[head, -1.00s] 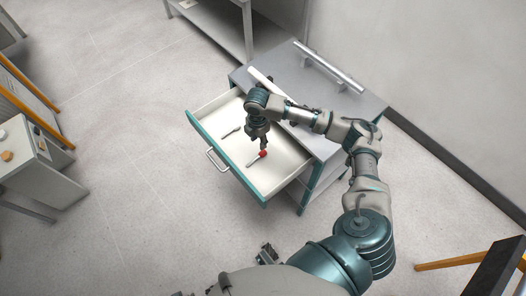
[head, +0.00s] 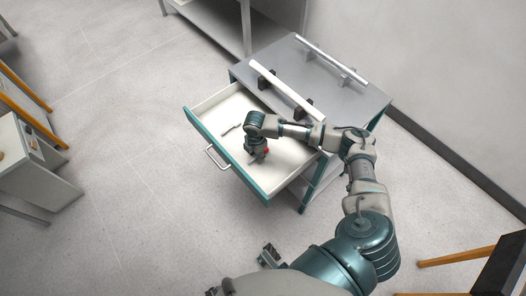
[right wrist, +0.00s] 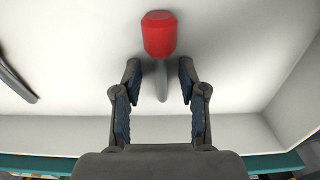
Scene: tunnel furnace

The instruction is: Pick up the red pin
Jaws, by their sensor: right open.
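The red pin has a thick red head and a thin light-grey shaft. It lies in the open white drawer (head: 225,107); in the head view its red head (head: 267,151) shows just beside my right gripper (head: 258,157), which hides most of the shaft. In the right wrist view the red pin (right wrist: 160,34) lies with its head beyond the fingertips and its shaft between the two open fingers of my right gripper (right wrist: 160,82). There is a gap on each side of the shaft, and the fingers hold nothing.
A thin grey tool (head: 232,129) lies in the drawer to the left, and also shows in the right wrist view (right wrist: 15,80). The drawer walls surround the gripper. A white bar (head: 285,90) and a silver bar (head: 330,60) rest on the grey cabinet top (head: 300,75).

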